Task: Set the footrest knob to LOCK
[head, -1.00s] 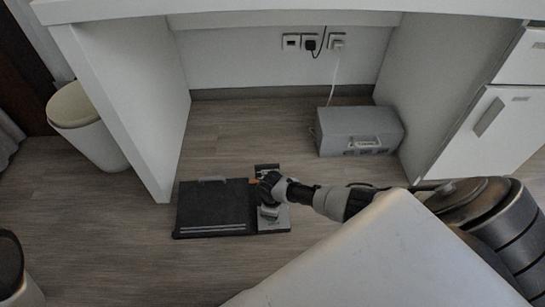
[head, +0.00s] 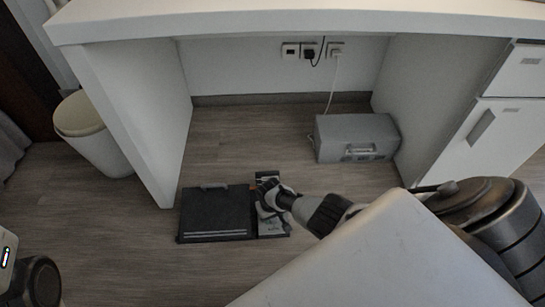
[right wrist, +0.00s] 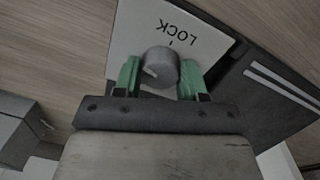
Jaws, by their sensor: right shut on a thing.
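The footrest (head: 214,213) is a dark flat pad on the floor under the desk, with a light grey control plate (head: 272,229) along its right side. In the right wrist view the plate (right wrist: 205,42) carries the word LOCK and a short tick mark. The round grey knob (right wrist: 160,68) stands just below that tick, with a pale line on its left part. My right gripper (right wrist: 158,78) is shut on the knob, a green fingertip on each side. In the head view my right gripper (head: 266,200) covers the knob. My left gripper is out of view.
A grey box with a handle (head: 357,137) stands at the back right under the desk. A white bin (head: 95,145) stands left of the desk's side panel (head: 140,110). Wall sockets with cables (head: 310,52) are behind. The floor between footrest and back wall is clear.

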